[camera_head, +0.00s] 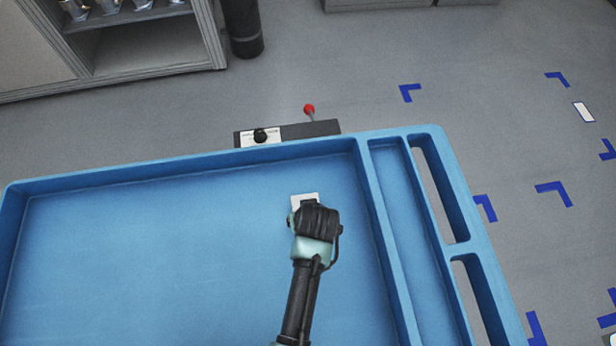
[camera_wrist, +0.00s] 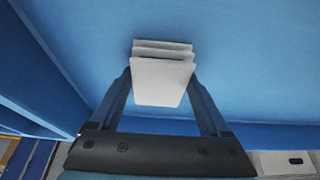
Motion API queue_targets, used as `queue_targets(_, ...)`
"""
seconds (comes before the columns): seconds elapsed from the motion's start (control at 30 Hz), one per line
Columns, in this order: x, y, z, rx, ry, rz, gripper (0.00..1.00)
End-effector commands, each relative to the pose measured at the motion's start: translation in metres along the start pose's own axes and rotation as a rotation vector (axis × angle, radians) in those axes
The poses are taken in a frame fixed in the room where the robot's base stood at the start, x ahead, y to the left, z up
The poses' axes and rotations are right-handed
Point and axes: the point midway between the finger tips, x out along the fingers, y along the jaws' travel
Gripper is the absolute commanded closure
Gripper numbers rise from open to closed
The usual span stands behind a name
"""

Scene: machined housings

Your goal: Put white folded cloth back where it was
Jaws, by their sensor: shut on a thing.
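The white folded cloth (camera_wrist: 160,80) is between the two fingers of my gripper (camera_wrist: 162,88) in the wrist view. It shows as several stacked white layers. In the head view a pale edge of the cloth (camera_head: 303,198) sticks out past my gripper (camera_head: 308,207), which covers the rest. My gripper is shut on the cloth over the right part of the blue tray's (camera_head: 120,260) main compartment. I cannot tell whether the cloth touches the tray floor.
The tray has a raised rim, a narrow side compartment (camera_head: 415,240) and handle slots on the right. A box with a red-knobbed lever (camera_head: 309,108) stands behind the far rim. The left of the tray is clear. Blue corner marks (camera_head: 553,190) lie on the floor.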

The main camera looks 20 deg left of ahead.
Motion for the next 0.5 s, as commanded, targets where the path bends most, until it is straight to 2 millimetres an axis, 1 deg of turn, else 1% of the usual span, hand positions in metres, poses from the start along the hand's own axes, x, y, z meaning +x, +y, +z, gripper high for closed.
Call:
queue_targets(0.03, 0.0026, 0.0, 0.0009, 0.0, 0.0, 0.0, 0.64)
queue_targets(0.07, 0.002, 0.0, 0.0007, 0.0, 0.0, 0.0, 0.16)
queue_targets(0.13, 0.0016, 0.0, 0.0006, 0.0, 0.0, 0.0, 0.04)
queue_targets(0.17, 0.0016, 0.0, 0.0006, 0.0, 0.0, 0.0, 0.0)
queue_targets(0.37, 0.0014, 0.0, 0.0006, 0.0, 0.0, 0.0, 0.0)
queue_targets(0.5, -0.0046, 0.0, -0.0008, 0.0, 0.0, 0.0, 0.0)
